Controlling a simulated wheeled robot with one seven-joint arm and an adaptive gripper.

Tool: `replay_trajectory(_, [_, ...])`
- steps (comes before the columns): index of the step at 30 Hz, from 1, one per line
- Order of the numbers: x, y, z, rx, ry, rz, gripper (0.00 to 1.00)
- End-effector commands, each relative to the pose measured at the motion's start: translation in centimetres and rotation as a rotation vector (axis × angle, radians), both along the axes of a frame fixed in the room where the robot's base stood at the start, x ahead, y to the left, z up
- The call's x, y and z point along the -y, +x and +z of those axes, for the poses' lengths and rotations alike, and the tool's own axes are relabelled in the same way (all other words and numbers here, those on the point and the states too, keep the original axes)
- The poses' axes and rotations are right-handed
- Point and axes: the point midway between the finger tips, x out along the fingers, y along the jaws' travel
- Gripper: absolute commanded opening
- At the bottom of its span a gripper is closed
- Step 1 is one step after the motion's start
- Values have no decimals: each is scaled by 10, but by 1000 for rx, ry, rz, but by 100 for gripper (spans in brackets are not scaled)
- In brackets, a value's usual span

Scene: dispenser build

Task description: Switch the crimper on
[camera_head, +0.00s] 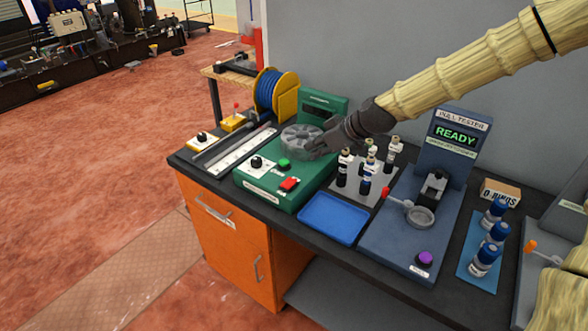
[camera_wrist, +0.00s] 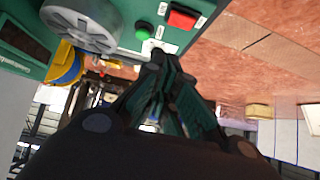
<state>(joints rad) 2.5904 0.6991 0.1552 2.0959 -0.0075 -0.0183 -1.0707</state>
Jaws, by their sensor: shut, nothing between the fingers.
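The green bench machine (camera_head: 272,192), apparently the crimper, stands on the bench; its label is too small to read. Its front panel has a red rocker switch (camera_head: 289,184), a green button (camera_head: 284,165) and a black knob (camera_head: 256,163). The red switch (camera_wrist: 182,17) and the green button (camera_wrist: 144,30) also show in the wrist view. Its display (camera_head: 322,104) looks dark. A grey round wheel (camera_head: 302,137) sits on top. My gripper (camera_head: 316,150) is shut and empty, above the machine beside the wheel. In the wrist view the fingertips (camera_wrist: 160,58) appear below the button and switch.
Right of the machine are a blue tray (camera_head: 333,220), several small bottles (camera_head: 366,172) and a pull tester (camera_head: 455,150) reading READY. A blue cable spool (camera_head: 275,92) stands behind. A white ruler-like strip (camera_head: 240,153) lies to the left. A grey wall rises behind the bench.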

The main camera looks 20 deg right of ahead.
Motion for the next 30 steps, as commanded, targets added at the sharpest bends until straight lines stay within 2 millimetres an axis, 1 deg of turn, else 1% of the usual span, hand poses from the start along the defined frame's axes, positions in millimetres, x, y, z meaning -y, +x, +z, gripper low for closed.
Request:
replay_trajectory(7, [-7,9,-10,-1,0,1,0])
replay_trajectory(30, [-36,45,-56,-2,1,0,0])
